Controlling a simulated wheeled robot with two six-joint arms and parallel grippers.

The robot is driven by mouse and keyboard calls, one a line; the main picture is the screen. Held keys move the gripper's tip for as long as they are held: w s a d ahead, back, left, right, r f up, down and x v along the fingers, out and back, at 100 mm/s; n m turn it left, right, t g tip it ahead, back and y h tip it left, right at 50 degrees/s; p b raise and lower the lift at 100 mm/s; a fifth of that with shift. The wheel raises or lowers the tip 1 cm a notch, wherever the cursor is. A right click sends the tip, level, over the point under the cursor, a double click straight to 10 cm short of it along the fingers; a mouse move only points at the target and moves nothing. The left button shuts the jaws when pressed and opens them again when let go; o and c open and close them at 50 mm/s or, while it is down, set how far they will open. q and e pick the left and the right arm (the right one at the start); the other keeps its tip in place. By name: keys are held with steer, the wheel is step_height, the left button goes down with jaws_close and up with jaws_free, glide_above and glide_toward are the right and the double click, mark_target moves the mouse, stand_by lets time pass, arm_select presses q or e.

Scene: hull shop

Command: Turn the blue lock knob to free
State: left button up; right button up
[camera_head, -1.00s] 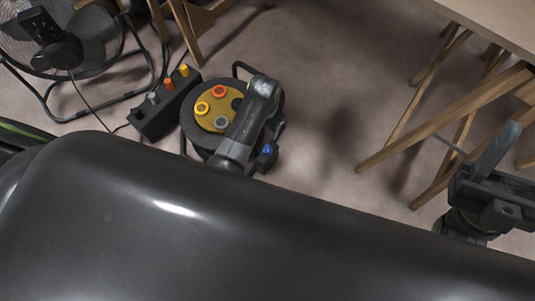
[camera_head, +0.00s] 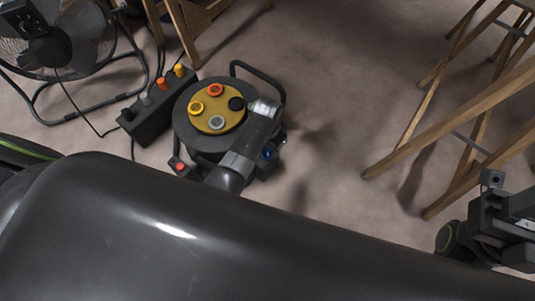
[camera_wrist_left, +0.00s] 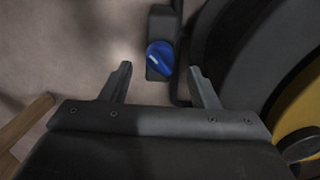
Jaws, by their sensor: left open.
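The blue lock knob (camera_head: 268,153) sits on a dark block at the lower right side of the cable reel (camera_head: 187,135). In the left wrist view the blue knob (camera_wrist_left: 160,58) carries a pale pointer line, slanted. My left gripper (camera_wrist_left: 160,82) is open and empty, its two fingers apart, with the knob showing between and just beyond the tips, not touched. In the head view my left arm reaches over the reel and hides part of it; its fingers are hard to make out. My right gripper (camera_head: 510,215) is at the right edge, its fingers unclear.
A dark socket strip (camera_head: 150,118) with coloured plugs lies left of the reel. A red button (camera_head: 180,167) shows at the reel's lower left. A fan (camera_head: 45,40) stands at the upper left. Wooden trestle legs (camera_head: 420,125) stand right, with bare floor between.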

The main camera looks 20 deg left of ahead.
mark_target(267, 151)
arm_select(q)
steer(key=shift+f+b, duration=0.85)
steer(key=shift+f, duration=1.05)
steer(key=c, duration=1)
